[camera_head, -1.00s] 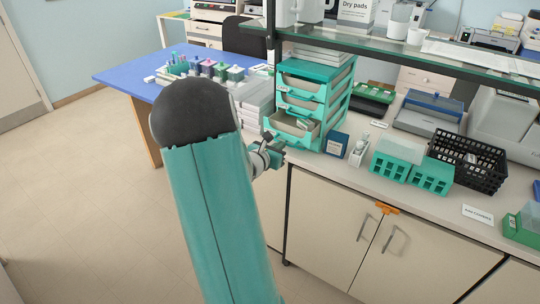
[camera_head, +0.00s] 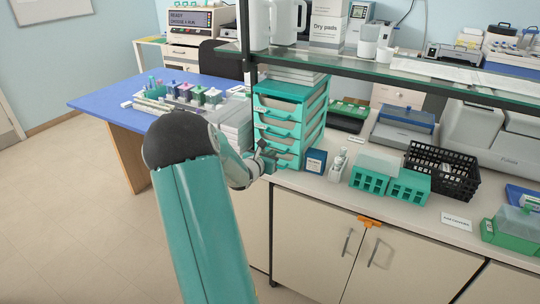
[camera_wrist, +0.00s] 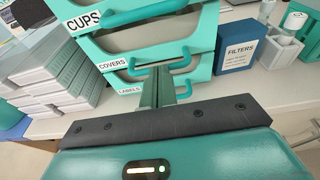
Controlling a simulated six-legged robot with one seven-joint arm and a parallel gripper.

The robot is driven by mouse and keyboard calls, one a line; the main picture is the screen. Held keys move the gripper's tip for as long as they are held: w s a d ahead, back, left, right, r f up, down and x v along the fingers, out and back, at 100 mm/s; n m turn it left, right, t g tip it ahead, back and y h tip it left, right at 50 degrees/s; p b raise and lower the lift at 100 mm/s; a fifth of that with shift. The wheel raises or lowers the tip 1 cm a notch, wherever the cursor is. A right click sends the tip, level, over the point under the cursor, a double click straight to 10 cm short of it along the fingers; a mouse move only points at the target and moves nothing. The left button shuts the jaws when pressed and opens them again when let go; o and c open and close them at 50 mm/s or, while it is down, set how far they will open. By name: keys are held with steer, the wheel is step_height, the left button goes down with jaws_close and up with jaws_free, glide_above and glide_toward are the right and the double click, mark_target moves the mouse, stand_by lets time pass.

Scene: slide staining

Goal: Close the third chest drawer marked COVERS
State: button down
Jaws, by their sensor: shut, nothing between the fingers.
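The teal drawer chest (camera_head: 294,92) stands on the counter. Its third drawer, marked COVERS (camera_wrist: 113,64), shows in the wrist view below the CUPS drawer (camera_wrist: 84,22) and above the LABELS drawer (camera_wrist: 129,91). In the head view the drawer fronts look stacked in line, with no open drawer interior visible. My gripper (camera_head: 267,158) is at the lower front of the chest. In the wrist view its shut, empty fingers (camera_wrist: 160,75) point at the COVERS drawer front near its handle. I cannot tell whether they touch it.
A blue FILTERS box (camera_head: 315,162) stands right of the chest, with a small white holder (camera_head: 337,165) beside it. Stacked white trays (camera_head: 232,125) stand to the left. A glass shelf (camera_head: 390,64) runs above the counter. Floor at the left is clear.

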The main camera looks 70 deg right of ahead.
steer(key=shift+s+d+r, duration=0.15)
steer(key=shift+d+r, duration=0.05)
steer(key=v, duration=1.4)
steer(key=shift+f, duration=0.2)
steer(key=shift+a, duration=0.15)
